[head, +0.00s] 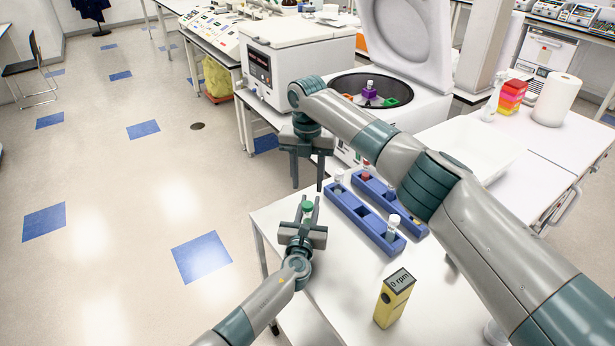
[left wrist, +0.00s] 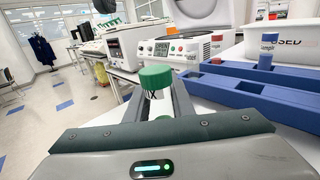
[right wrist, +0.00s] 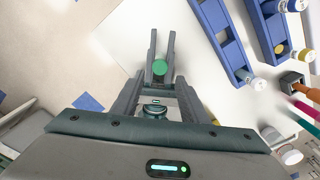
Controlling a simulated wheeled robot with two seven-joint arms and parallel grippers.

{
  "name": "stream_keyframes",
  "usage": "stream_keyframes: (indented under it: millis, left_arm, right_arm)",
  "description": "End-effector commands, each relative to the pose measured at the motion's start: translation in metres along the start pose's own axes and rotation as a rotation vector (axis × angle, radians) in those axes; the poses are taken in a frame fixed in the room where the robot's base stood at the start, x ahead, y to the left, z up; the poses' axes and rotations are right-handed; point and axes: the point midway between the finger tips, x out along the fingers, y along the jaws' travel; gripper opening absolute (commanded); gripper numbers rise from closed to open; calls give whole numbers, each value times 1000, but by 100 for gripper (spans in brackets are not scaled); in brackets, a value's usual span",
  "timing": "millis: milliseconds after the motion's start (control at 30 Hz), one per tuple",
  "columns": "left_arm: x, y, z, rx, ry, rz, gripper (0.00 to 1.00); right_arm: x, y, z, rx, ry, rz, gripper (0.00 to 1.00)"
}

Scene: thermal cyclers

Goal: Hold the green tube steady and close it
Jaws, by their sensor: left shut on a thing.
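The green-capped tube (head: 307,207) is held upright over the white table's left edge. My left gripper (head: 307,203) is shut on it, with a finger on each side. In the left wrist view the green cap (left wrist: 156,77) sits at the top of the clear tube, above the fingers; I cannot tell whether it is fully closed. My right gripper (head: 307,188) points down just above and behind the tube, its fingers apart and empty. In the right wrist view the cap (right wrist: 160,67) shows beyond my right fingers, between the left gripper's fingers.
Two blue racks (head: 344,201) with a few tubes stand right of the grippers. A yellow device (head: 393,299) reading "0 rpm" stands at the front. An open centrifuge (head: 421,107) is behind, with a white tray (head: 466,152) beside it. Open floor lies left.

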Motion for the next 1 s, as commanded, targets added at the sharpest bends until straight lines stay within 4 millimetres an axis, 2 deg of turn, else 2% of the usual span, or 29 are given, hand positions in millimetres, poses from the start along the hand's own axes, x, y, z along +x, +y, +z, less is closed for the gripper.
stream_keyframes:
  millis: [500, 700, 967, 1000]
  left_arm:
    - [0, 0, 0, 0, 0, 0, 0]
    - [0, 0, 0, 0, 0, 0, 0]
    - [0, 0, 0, 0, 0, 0, 0]
    - [0, 0, 0, 0, 0, 0, 0]
  right_arm:
    - [61, 0, 0, 1, 1, 0, 40]
    - [70, 0, 0, 0, 0, 0, 40]
    - [70, 0, 0, 0, 0, 0, 40]
    - [70, 0, 0, 0, 0, 0, 30]
